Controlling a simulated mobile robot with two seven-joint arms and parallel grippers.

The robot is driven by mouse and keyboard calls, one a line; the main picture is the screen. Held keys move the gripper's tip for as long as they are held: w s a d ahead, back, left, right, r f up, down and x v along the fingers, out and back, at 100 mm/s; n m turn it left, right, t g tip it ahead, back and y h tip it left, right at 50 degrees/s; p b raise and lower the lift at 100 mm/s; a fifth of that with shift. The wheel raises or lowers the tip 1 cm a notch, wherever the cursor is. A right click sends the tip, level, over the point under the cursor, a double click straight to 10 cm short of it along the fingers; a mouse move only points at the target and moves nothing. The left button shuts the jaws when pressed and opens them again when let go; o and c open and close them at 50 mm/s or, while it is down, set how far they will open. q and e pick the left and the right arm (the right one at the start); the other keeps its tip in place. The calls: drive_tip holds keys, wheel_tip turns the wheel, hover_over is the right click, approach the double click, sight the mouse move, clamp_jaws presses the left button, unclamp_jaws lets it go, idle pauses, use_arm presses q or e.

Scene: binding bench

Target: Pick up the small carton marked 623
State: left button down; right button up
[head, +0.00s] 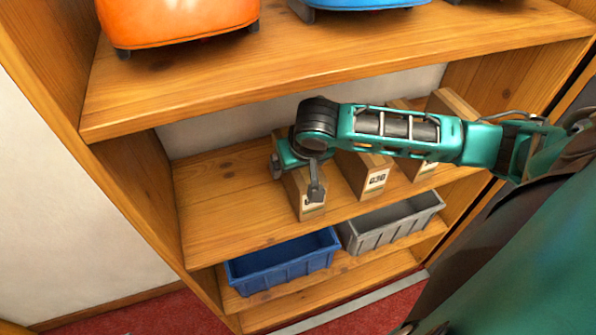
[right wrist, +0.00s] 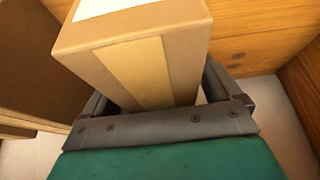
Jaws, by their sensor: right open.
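In the head view several small brown cartons stand in a row on the middle shelf. The leftmost carton (head: 296,198) has a white label mostly covered by my right gripper (head: 297,178); its number cannot be read. The carton beside it (head: 352,176) has a label that looks like 630. A third carton (head: 411,174) has its label partly behind my right arm. No label clearly reads 623. My right gripper is open, its fingers on either side of the leftmost carton. The right wrist view shows this carton (right wrist: 190,45) between the open fingers (right wrist: 152,98), with a tan tape strip.
Another carton (head: 452,103) shows behind my arm at the right. A blue bin (head: 283,268) and a grey bin (head: 392,222) sit on the shelf below. An orange case (head: 178,20) and a blue case (head: 360,4) stand on the upper shelf (head: 290,85), close above my arm.

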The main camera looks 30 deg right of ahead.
drive_tip(key=shift+c, duration=0.3)
drive_tip(key=c, duration=1.1)
drive_tip(key=shift+c, duration=0.2)
drive_tip(key=shift+r, duration=0.15)
